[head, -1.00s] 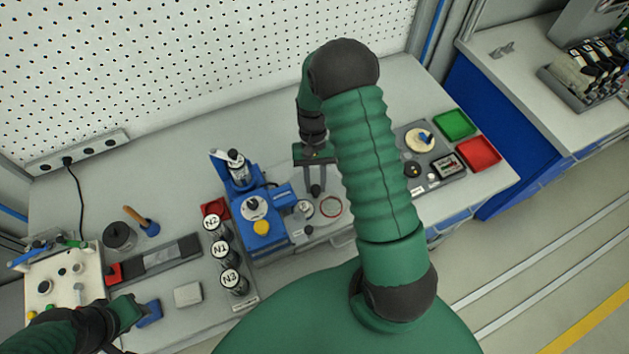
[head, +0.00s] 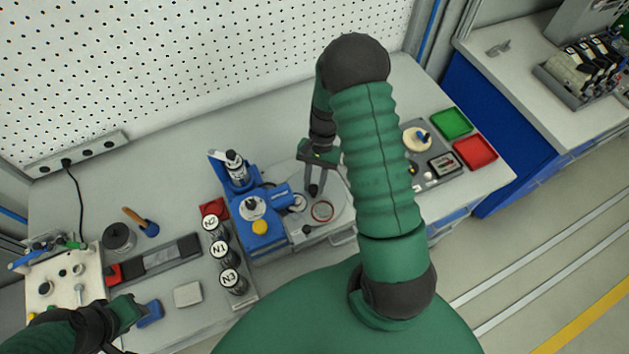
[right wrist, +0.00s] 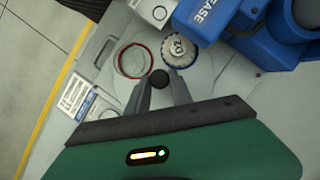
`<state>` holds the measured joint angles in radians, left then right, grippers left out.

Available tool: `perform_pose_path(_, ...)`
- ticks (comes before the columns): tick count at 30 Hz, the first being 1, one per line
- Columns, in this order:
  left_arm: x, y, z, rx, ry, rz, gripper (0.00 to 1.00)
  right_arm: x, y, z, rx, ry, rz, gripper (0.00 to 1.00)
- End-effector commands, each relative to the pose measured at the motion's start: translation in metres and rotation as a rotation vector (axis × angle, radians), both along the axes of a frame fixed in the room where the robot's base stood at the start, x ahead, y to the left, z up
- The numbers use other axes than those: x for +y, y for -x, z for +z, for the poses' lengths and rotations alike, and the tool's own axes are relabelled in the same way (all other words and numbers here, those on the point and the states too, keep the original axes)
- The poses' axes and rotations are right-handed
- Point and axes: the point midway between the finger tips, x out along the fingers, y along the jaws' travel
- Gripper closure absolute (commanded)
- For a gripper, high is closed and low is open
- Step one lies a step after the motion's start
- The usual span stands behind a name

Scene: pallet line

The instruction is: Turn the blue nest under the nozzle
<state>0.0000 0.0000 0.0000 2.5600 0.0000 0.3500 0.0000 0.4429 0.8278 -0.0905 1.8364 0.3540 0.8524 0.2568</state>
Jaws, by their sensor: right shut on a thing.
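A pale grey round turntable (head: 338,209) sits at the right side of the blue grease machine (head: 264,240). A red-ringed nest (head: 322,211) on it looks empty; it also shows in the right wrist view (right wrist: 133,61). My right gripper (head: 315,190) points down over the turntable, shut on a dark round knob (right wrist: 159,79). My left gripper (head: 134,311) is beside a blue block (head: 150,313); its jaws are unclear.
Three labelled canisters (head: 220,250) stand left of the machine. A grey parts tray (head: 436,176) and green (head: 452,124) and red (head: 475,153) trays lie to the right. A white panel fixture (head: 62,283) is at far left. The back of the bench is mostly clear.

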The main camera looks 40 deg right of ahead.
Motion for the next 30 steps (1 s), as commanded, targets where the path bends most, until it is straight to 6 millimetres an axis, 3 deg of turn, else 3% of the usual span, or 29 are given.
perform_pose_path(20, 0.0, 0.0, -0.0003, 0.0, 0.0, 0.0, 0.64, 0.0052, 0.0044, -0.0031, 0.013, -0.01, -0.033, 1.0)
perform_pose_path(21, 0.0, 0.0, -0.0003, 0.0, 0.0, 0.0, 0.64, 0.0052, 0.0044, -0.0031, 0.013, -0.01, -0.033, 0.72)
perform_pose_path(26, 0.0, 0.0, -0.0001, 0.0, 0.0, 0.0, 0.64, 0.0036, 0.0031, -0.0022, 0.009, -0.007, -0.034, 0.52)
perform_pose_path(30, 0.0, 0.0, 0.0001, 0.0, 0.0, 0.0, 0.64, 0.002, 0.0022, -0.0015, 0.006, -0.005, -0.035, 0.52)
